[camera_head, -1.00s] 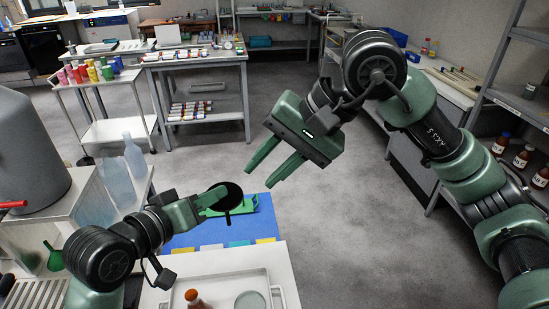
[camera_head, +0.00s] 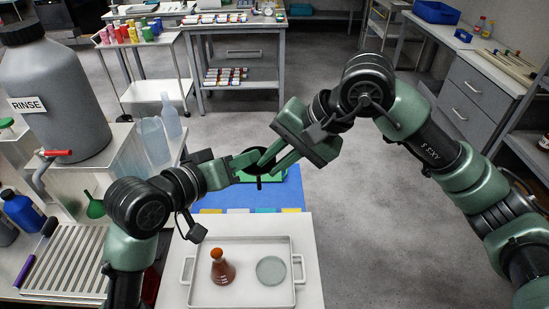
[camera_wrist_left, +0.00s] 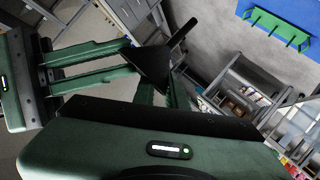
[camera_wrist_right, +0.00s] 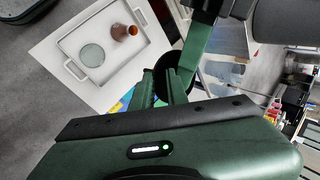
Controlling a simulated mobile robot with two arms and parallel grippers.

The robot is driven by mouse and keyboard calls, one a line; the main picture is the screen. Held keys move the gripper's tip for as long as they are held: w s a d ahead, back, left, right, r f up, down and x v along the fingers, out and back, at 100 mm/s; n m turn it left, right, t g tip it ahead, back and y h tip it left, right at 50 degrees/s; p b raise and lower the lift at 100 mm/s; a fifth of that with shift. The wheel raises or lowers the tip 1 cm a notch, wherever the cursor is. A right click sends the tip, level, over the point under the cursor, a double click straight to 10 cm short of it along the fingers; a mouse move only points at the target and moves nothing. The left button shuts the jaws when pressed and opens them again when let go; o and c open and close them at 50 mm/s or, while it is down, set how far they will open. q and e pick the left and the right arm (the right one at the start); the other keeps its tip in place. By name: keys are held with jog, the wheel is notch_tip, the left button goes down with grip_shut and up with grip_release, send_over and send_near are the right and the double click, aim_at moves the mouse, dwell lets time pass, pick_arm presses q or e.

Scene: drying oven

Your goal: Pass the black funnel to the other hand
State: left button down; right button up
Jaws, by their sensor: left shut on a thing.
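The black funnel (camera_head: 256,172) is held in the air in the middle of the head view, above the blue mat. My left gripper (camera_head: 246,164) is shut on it at the rim, coming from the left. In the left wrist view the funnel (camera_wrist_left: 152,66) is tilted, with its stem pointing up and right. My right gripper (camera_head: 268,167) comes from the upper right, with its fingertips at the funnel's rim. Its fingers are apart in the right wrist view (camera_wrist_right: 162,86), with the dark funnel (camera_wrist_right: 166,68) between and behind them. Whether they touch it cannot be told.
A green rack (camera_head: 292,174) lies on the blue mat (camera_head: 210,202) beyond the white table. A white tray (camera_head: 240,296) holds an orange-capped flask (camera_head: 222,268) and a round dish (camera_head: 270,270). A grey rinse tank (camera_head: 55,105) and bottles stand at the left.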

pick_arm(q)
jog(key=shift+s+d, duration=0.1)
jog(key=shift+d, duration=0.05)
pick_arm(e)
jog(key=shift+a+r, duration=0.1)
grip_shut()
pick_arm(q)
jog(key=c, duration=1.4)
grip_release()
jog(key=shift+o, duration=0.2)
